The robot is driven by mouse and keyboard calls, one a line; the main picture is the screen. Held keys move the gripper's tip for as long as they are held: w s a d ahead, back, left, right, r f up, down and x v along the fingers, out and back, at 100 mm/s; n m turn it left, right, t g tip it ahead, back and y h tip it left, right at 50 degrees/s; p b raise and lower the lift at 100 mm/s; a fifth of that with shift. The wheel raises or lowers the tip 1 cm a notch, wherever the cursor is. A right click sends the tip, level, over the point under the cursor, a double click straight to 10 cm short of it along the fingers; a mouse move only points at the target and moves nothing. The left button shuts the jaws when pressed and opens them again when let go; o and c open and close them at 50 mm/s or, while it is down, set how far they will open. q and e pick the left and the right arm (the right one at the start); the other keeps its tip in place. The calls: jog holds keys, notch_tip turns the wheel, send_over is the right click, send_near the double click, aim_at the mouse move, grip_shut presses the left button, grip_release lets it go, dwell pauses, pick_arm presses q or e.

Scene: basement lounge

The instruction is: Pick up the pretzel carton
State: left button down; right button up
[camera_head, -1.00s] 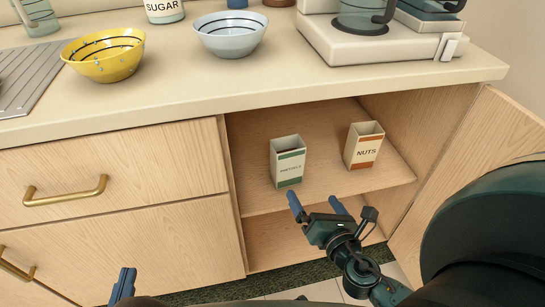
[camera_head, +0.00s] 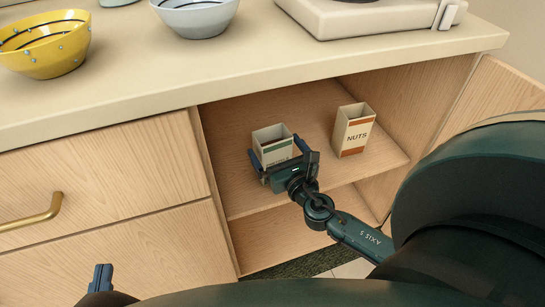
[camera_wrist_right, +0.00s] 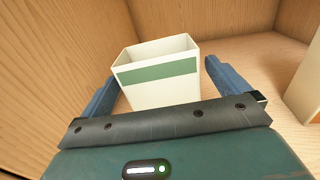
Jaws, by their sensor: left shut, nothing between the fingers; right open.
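The pretzel carton (camera_head: 273,140) is a small open-topped cream box with a green band, upright on the cabinet shelf. My right gripper (camera_head: 279,156) is open, its blue fingers on either side of the carton's lower part. In the right wrist view the carton (camera_wrist_right: 158,84) stands between the two fingers (camera_wrist_right: 160,85), with gaps visible beside it; its base is hidden by the gripper body. I cannot tell whether a finger touches it. My left gripper (camera_head: 103,278) is shut and empty, low in front of the drawers.
A nuts carton (camera_head: 352,132) with an orange band stands on the same shelf (camera_head: 312,113), to the right. The cabinet door (camera_head: 498,100) is open at the right. A yellow bowl (camera_head: 42,50) and a grey bowl (camera_head: 196,20) sit on the counter above.

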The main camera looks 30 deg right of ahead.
aim_at(268, 138)
jog(key=w, duration=0.4)
jog(key=shift+w+d+f, duration=0.25)
jog(key=shift+d+f, duration=0.05)
jog(key=shift+f, duration=0.05)
jog(key=shift+c, duration=0.2)
jog(key=c, duration=1)
